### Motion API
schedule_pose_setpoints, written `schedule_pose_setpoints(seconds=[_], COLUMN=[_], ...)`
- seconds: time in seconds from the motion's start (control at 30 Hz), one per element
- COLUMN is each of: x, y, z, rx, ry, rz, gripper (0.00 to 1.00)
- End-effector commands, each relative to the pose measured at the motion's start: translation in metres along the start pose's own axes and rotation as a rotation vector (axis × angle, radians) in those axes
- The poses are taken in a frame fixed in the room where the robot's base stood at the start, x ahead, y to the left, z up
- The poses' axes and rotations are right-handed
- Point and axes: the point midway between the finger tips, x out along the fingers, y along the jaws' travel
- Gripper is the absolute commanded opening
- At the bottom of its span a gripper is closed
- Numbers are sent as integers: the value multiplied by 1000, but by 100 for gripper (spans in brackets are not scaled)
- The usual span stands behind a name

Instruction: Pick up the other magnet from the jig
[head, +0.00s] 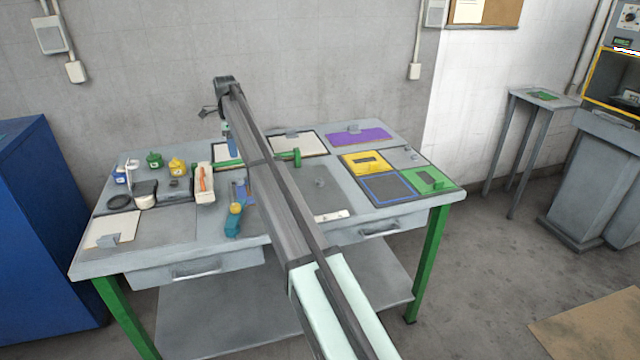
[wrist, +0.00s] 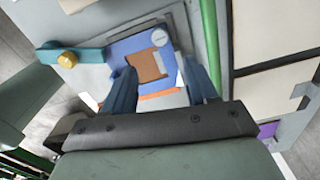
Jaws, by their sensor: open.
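In the wrist view a blue jig plate (wrist: 128,46) lies below my gripper (wrist: 161,65). A brown notched block (wrist: 148,67) sits on it between my fingers in the picture, with a pale round disc (wrist: 159,37) beyond. I cannot tell for sure which part is the magnet. My two blue fingers are spread apart with nothing held. A teal lever with a yellow knob (wrist: 67,59) is at the jig's left.
The grey workbench (head: 180,222) holds small coloured pots (head: 176,165) at left. A green bar (head: 296,158) stands behind my arm. Yellow (head: 365,161), blue (head: 387,188) and green (head: 428,180) squares and a purple mat (head: 358,136) lie at right. A blue cabinet (head: 45,230) stands left.

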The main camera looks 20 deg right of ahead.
Motion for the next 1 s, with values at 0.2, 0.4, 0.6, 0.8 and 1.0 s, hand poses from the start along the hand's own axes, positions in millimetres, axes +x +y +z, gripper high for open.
schedule_pose_setpoints(seconds=[0.2, 0.4, 0.6, 0.8, 1.0], x=[0, 0, -1, 0, 4], y=[0, -3, -21, -23, 2], z=[0, -9, -84, -204, -306], rx=[0, 10, 88, 208, 313], ry=[0, 0, 0, -1, -33], rz=[0, 0, -1, -3, -4], gripper=[62, 62, 62, 62, 62])
